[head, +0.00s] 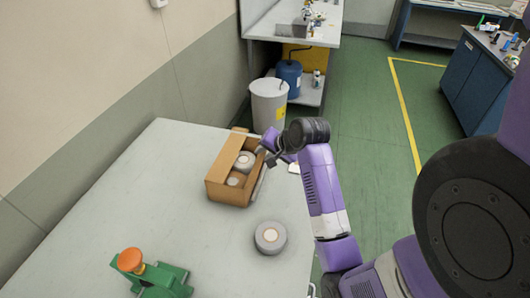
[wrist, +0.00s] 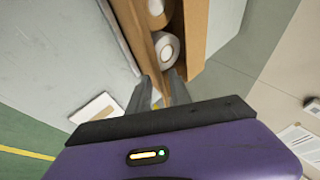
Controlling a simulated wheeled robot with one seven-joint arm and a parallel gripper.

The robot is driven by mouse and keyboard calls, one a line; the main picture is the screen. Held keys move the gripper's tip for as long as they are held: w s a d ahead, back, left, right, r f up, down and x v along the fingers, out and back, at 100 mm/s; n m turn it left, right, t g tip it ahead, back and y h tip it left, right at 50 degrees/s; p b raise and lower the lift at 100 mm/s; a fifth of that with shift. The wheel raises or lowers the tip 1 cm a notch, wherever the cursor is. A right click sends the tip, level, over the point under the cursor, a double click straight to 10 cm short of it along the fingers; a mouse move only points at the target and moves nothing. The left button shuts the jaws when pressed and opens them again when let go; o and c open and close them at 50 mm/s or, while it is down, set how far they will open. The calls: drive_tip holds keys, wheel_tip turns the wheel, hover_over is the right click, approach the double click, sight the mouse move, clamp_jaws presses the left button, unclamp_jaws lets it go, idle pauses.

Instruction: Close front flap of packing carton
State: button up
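The brown packing carton (head: 214,189) stands on the table, its top open, with pale rolls (head: 245,160) inside. A flap (head: 260,184) hangs outward along its right side. In the wrist view the carton (wrist: 195,30) is at the top, with a white-ended roll (wrist: 167,48) and a tan roll (wrist: 156,12) inside. My gripper (head: 264,150) is at the carton's right rim near its far end. In the wrist view my gripper (wrist: 161,76) has its fingers apart, with the cardboard edge close between them. I cannot tell whether they touch it.
A green tool with an orange knob (head: 150,278) stands at the near edge. A white bin (head: 268,103) stands beyond the table. The table's left part is clear.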

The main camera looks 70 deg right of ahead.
drive_tip(key=shift+c, duration=0.5)
clamp_jaws()
idle(1.0)
